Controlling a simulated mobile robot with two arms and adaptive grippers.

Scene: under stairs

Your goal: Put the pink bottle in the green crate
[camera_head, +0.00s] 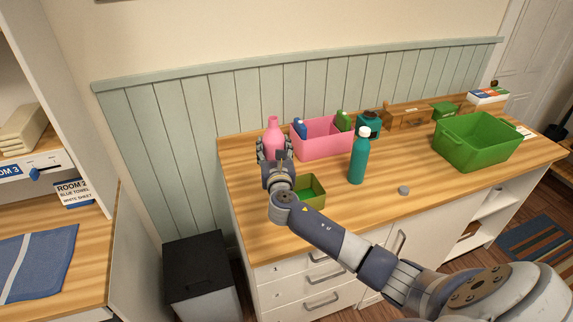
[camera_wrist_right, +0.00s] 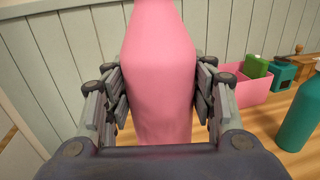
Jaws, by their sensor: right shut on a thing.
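The pink bottle (camera_head: 273,132) stands upright near the left end of the wooden counter, by the panelled wall. My right gripper (camera_head: 274,149) is shut on it, with a finger on each side. In the right wrist view the pink bottle (camera_wrist_right: 160,75) fills the middle between the fingers of my right gripper (camera_wrist_right: 160,98); its base is hidden. The green crate (camera_head: 477,146) sits at the right end of the counter and looks empty. My left gripper is not in view.
A pink bin (camera_head: 322,143) holding bottles stands just right of the pink bottle. A teal bottle (camera_head: 359,157) stands mid-counter, and a small green box (camera_head: 312,192) sits by my arm. A grey puck (camera_head: 404,190) lies in front. The counter between the teal bottle and crate is fairly clear.

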